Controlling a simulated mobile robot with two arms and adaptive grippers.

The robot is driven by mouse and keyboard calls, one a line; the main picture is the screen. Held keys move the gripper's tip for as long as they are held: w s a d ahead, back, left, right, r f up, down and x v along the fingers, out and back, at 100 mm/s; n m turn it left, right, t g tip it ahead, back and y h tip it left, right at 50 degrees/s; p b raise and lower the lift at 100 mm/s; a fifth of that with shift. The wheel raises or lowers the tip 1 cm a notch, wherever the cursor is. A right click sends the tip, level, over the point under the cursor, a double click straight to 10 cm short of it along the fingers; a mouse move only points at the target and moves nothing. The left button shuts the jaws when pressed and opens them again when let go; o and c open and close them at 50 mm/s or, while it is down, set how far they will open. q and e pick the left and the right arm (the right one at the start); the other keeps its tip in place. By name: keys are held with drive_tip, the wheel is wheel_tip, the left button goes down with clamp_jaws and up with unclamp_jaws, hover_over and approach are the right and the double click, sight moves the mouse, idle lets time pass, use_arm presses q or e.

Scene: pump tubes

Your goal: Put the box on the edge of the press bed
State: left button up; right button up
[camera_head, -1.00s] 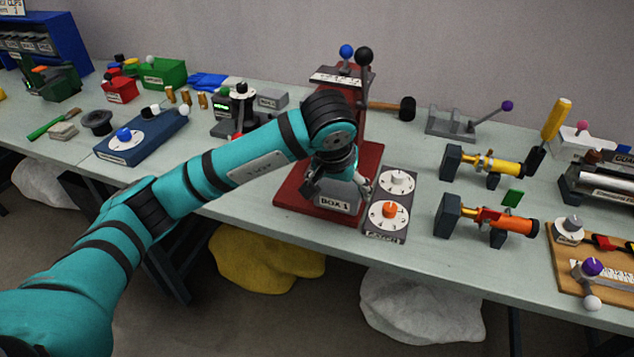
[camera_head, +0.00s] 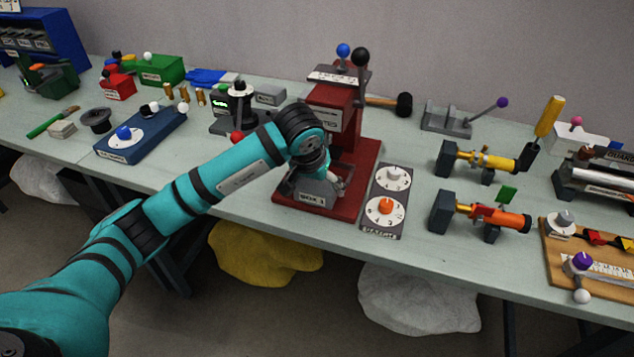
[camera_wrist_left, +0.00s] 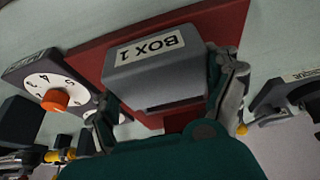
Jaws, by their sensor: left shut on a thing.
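The grey box labelled BOX 1 (camera_head: 311,196) is at the front of the red press bed (camera_head: 358,183), low over it or on it; I cannot tell whether it touches. The box also shows in the left wrist view (camera_wrist_left: 153,62), above the red bed (camera_wrist_left: 90,62). My left gripper (camera_head: 318,179) is shut on the box, with one finger at each side of it in the left wrist view (camera_wrist_left: 165,100). The red press column (camera_head: 334,110) stands behind the gripper. My right gripper is not in view.
A plate with two dials (camera_head: 386,205) lies right of the press bed. A blue-based dial box (camera_head: 140,135) stands left on the table. Yellow and orange clamp fixtures (camera_head: 484,217) stand to the right. A mallet (camera_head: 402,104) lies behind the press.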

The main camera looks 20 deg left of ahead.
use_arm(q)
drive_tip(key=o, duration=1.2)
drive_tip(key=shift+f, duration=0.1)
drive_tip(key=shift+s+r, duration=0.1)
drive_tip(key=shift+r, duration=0.4)
drive_tip(key=v, duration=1.1)
drive_tip(key=shift+r+b, duration=0.15)
drive_tip(key=shift+b, duration=0.2)
